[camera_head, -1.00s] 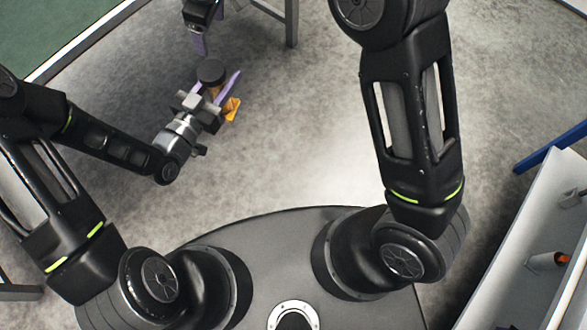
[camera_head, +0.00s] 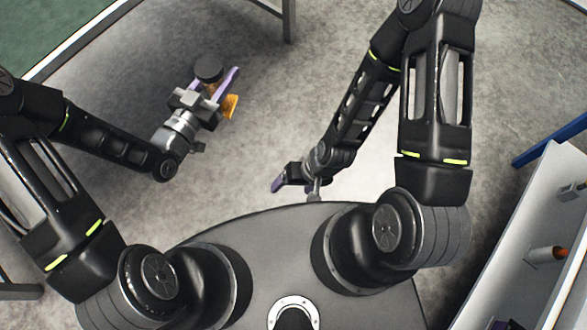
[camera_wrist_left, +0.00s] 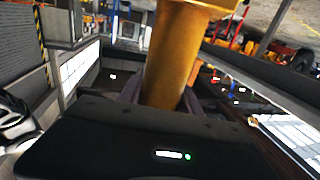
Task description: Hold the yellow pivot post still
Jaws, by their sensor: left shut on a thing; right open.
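The yellow pivot post (camera_wrist_left: 172,62) stands large in the left wrist view, between the jaws of my left gripper. In the head view only a small orange-yellow part of the post (camera_head: 230,105) shows beside the left gripper (camera_head: 222,88), which has purple fingers. The left gripper is shut on the post. The rest of the post is hidden by the gripper and wrist in the head view. My right gripper (camera_head: 277,184) is open and empty, near the front of my base, well apart from the post.
A green-topped table (camera_head: 50,30) is at the upper left. Grey floor (camera_head: 300,95) between the grippers is clear.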

